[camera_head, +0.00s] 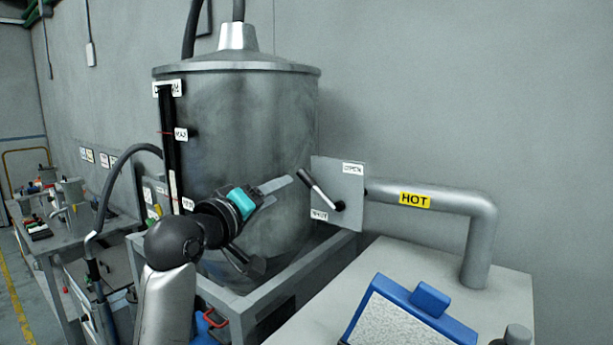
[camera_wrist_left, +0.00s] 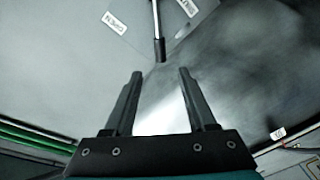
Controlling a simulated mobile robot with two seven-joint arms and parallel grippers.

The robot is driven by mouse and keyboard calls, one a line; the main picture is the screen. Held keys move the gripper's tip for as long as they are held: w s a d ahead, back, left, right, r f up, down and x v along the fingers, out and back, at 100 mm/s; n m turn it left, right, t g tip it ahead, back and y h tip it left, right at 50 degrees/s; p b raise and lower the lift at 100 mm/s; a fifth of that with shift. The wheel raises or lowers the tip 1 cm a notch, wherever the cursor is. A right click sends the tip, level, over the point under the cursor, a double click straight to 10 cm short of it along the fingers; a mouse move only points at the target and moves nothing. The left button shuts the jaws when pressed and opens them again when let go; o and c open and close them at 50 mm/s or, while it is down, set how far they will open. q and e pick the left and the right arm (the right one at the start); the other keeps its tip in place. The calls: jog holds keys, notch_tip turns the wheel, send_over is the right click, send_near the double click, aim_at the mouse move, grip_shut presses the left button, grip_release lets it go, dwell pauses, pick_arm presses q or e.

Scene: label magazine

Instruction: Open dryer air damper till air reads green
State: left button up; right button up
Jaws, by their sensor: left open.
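The damper is a grey plate (camera_head: 352,190) with an OPEN label at its upper right and a SHUT label at its lower left. Its lever (camera_head: 318,187) runs from a dark pivot up and left to a dark grip. My left gripper (camera_head: 284,187) is open and empty, just left of the grip. In the left wrist view the lever (camera_wrist_left: 156,20) comes down from the top edge, its grip (camera_wrist_left: 160,50) ahead of and between the open fingertips (camera_wrist_left: 160,74), apparently not touching. No green air reading can be made out. My right gripper is not in view.
A big steel tank (camera_head: 250,120) with a vertical level scale (camera_head: 168,140) stands behind my left gripper. A pipe marked HOT (camera_head: 450,200) runs right from the plate. A blue-framed tray (camera_head: 430,298) lies on the grey surface at front right.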

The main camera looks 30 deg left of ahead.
aim_at(303, 178)
pick_arm(q)
jog(key=w, duration=0.3)
jog(key=w+p, duration=0.1)
jog(key=w, duration=0.3)
jog(key=w+a+p, duration=0.1)
jog(key=w, duration=0.3)
jog(key=shift+w+p, duration=0.4)
jog(key=shift+w, duration=0.35)
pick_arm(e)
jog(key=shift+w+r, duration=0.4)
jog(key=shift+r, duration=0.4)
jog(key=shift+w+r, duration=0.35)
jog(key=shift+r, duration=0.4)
pick_arm(q)
grip_shut()
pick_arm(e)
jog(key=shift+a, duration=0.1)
